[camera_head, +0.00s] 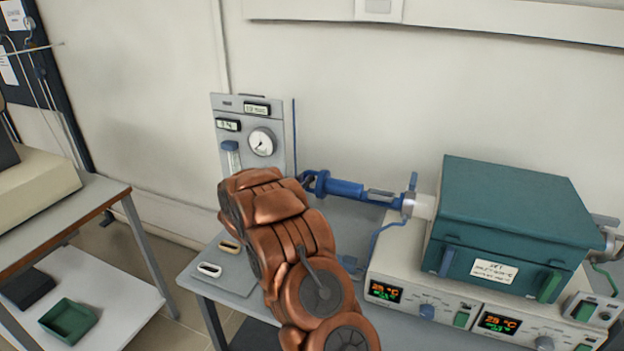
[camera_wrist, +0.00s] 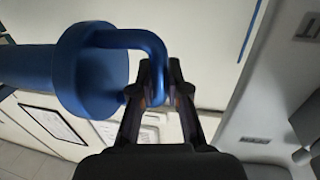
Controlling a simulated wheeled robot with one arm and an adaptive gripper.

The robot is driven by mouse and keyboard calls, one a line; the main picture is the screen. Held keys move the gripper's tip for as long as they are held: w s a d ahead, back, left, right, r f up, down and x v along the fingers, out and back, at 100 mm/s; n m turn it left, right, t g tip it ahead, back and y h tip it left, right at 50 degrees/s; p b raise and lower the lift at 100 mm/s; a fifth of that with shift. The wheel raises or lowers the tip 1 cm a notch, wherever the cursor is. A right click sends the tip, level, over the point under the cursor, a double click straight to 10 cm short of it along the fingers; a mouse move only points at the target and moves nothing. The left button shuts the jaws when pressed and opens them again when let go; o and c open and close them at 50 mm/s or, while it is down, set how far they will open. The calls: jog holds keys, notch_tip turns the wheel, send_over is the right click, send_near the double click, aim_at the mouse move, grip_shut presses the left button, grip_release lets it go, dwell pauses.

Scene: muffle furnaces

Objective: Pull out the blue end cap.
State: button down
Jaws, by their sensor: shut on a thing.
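The blue end cap (camera_wrist: 92,72) fills the upper left of the wrist view, with a round flange and a bent loop handle. My gripper (camera_wrist: 160,85) is shut on that handle, its two fingers on either side of the bar. In the head view the blue end cap (camera_head: 318,183) is at the left end of a blue rod, in line with the white tube end of the teal furnace (camera_head: 520,215). A paler slotted section and a blue fitting lie between rod and furnace. My gripper's fingers are hidden behind my copper arm in the head view.
A grey gauge panel (camera_head: 252,135) stands close behind my arm. Control units with lit displays (camera_head: 385,292) sit under the furnace. A blue hose (camera_head: 378,238) hangs below the fitting. A side table with a green tray (camera_head: 68,321) is at the left.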

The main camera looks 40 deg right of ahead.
dwell(0.3)
jog(key=c, duration=1.1)
grip_release()
jog(key=shift+c, duration=0.2)
jog(key=shift+a, duration=0.1)
jog(key=v, duration=1.2)
jog(key=shift+w, duration=0.1)
